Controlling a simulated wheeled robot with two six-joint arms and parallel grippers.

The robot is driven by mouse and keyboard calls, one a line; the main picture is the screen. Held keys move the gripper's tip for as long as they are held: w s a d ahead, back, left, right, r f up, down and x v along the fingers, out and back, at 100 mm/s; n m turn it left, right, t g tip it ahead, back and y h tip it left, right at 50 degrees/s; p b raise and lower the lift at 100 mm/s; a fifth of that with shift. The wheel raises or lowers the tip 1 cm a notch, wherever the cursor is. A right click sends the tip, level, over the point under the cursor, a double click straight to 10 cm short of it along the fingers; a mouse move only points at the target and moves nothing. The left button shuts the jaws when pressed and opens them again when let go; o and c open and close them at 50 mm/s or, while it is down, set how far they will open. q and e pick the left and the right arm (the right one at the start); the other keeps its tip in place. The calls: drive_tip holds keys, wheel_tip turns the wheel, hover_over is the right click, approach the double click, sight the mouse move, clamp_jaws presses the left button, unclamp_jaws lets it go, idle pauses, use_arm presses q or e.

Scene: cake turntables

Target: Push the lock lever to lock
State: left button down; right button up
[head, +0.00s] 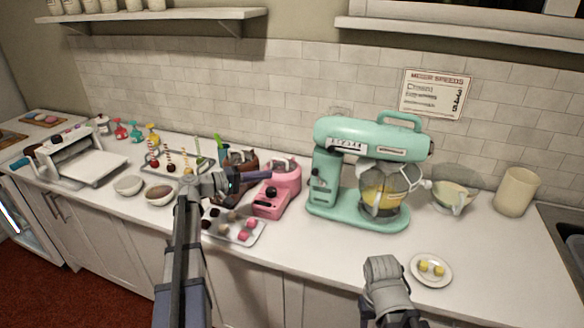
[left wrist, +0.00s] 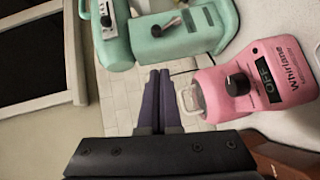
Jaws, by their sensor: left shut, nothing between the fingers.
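The mint-green stand mixer (head: 335,208) stands on the counter right of centre, its head lowered over a glass bowl (head: 384,196) with yellow contents. A small dark lever (head: 319,172) shows on its column, and a dark lever (left wrist: 166,27) on the mixer also shows in the left wrist view. I cannot tell which way it is set. My right gripper's fingers do not show; only my right arm does.
A pink machine (head: 276,192) with a black dial stands between my left gripper and the mixer. A plate (head: 431,270) with yellow pieces is at the front right. A cream canister (head: 516,192) stands far right.

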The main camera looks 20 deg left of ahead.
use_arm(q)
drive_tip(key=shift+w+a+r, duration=0.1)
drive_tip(key=shift+a+r, duration=0.15)
drive_tip(key=shift+a, duration=0.25)
drive_tip(key=b, duration=0.2)
approach(319, 179)
drive_tip(key=w, duration=0.1)
drive_tip(key=w+r, duration=0.1)
drive_tip(key=w, duration=0.1)
drive_tip(key=w+r, duration=0.1)
drive_tip(key=shift+w+d+r, duration=0.1)
drive_tip(key=shift+w+d, duration=0.05)
drive_tip(key=shift+w, duration=0.2)
drive_tip(key=shift+d, duration=0.65)
